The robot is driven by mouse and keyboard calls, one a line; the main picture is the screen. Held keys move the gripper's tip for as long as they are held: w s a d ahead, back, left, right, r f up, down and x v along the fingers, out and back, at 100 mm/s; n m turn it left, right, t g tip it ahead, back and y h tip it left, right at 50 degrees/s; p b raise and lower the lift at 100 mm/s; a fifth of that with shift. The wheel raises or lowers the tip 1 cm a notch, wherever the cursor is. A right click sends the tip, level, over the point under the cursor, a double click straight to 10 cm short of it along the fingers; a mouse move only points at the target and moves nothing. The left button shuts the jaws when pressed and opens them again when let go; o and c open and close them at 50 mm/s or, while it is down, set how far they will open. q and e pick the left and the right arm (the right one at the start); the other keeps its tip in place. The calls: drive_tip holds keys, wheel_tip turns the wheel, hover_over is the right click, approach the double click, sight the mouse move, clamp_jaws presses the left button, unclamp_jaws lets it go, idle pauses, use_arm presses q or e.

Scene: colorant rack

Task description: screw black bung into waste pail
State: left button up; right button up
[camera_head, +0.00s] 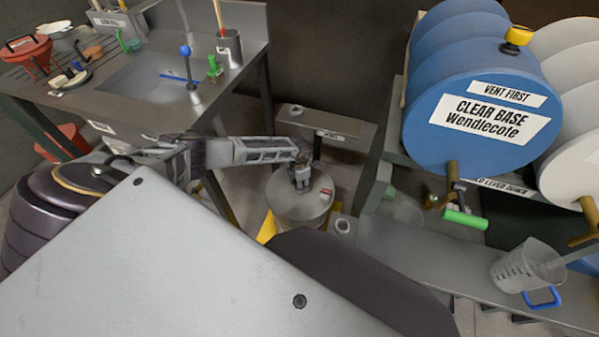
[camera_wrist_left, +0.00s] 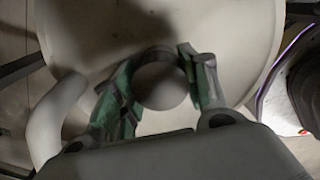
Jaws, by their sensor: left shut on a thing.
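The waste pail (camera_head: 288,213) is a pale round drum on the floor, its lid facing up with a small red-marked label. My left gripper (camera_head: 302,182) points down onto the lid. In the left wrist view, the fingers of my left gripper (camera_wrist_left: 160,92) with green pads close around a round knob-like piece (camera_wrist_left: 162,88) that I take for the black bung; it looks grey in the shade. The pale lid (camera_wrist_left: 235,40) spreads behind it. I cannot tell whether the bung sits in the lid's hole or just above it. My right gripper is not in view.
A blue drum (camera_head: 455,120) with a tap lies on the rack at the right. A clear measuring jug (camera_head: 520,268) stands on the bench below. The sink bench (camera_head: 130,100) is at the left. A grey stand (camera_head: 325,131) is close behind the pail.

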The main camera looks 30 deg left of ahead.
use_arm(q)
drive_tip(key=m+b, duration=0.2)
drive_tip(key=m, duration=0.4)
drive_tip(key=shift+f+b, duration=0.1)
drive_tip(key=shift+b, duration=0.2)
drive_tip(key=shift+m+b, duration=1.3)
drive_tip(key=shift+m, duration=2)
drive_tip(key=o, duration=1)
drive_tip(key=shift+c, duration=0.2)
drive_tip(key=shift+n, duration=0.3)
drive_tip(key=n+p, duration=0.3)
drive_tip(key=n, duration=0.3)
drive_tip(key=n+p, duration=0.2)
drive_tip(key=n, duration=0.2)
drive_tip(key=shift+n, duration=0.3)
drive_tip(key=shift+n+p, duration=0.75)
drive_tip(key=shift+n, duration=0.55)
